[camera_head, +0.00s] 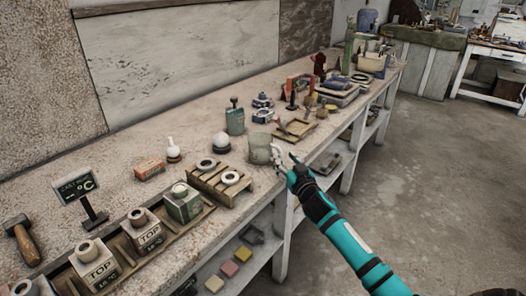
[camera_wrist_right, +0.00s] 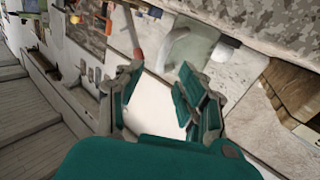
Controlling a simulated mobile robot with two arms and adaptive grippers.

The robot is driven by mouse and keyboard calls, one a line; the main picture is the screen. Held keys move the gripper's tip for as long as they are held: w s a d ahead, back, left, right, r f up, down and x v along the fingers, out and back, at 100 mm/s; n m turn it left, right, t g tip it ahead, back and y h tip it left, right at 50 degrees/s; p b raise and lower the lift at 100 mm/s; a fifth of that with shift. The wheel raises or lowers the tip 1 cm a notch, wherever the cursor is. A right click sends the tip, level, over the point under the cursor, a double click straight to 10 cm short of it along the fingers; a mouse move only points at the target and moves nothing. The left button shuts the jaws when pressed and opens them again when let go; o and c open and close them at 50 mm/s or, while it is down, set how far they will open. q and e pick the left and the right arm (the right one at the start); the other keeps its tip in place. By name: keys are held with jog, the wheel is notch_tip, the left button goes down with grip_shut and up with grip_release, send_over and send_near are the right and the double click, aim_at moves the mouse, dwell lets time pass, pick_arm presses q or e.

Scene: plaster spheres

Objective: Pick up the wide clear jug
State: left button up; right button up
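The wide clear jug (camera_head: 260,148) stands upright on the bench near its front edge, a greenish see-through vessel. In the right wrist view the jug (camera_wrist_right: 190,45) shows just beyond the fingertips, a little right of centre. My right gripper (camera_head: 284,160) is at the jug's right side, over the bench edge, with its arm coming from the lower right. In the wrist view the right gripper's (camera_wrist_right: 160,82) two fingers are spread apart with nothing between them. I cannot tell whether a finger touches the jug. My left gripper does not clearly show.
Open floor (camera_head: 420,180) lies right of the bench.

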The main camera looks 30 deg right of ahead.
aim_at(281, 152)
jog(key=w, duration=0.3)
jog(key=shift+w+d, duration=0.35)
grip_shut()
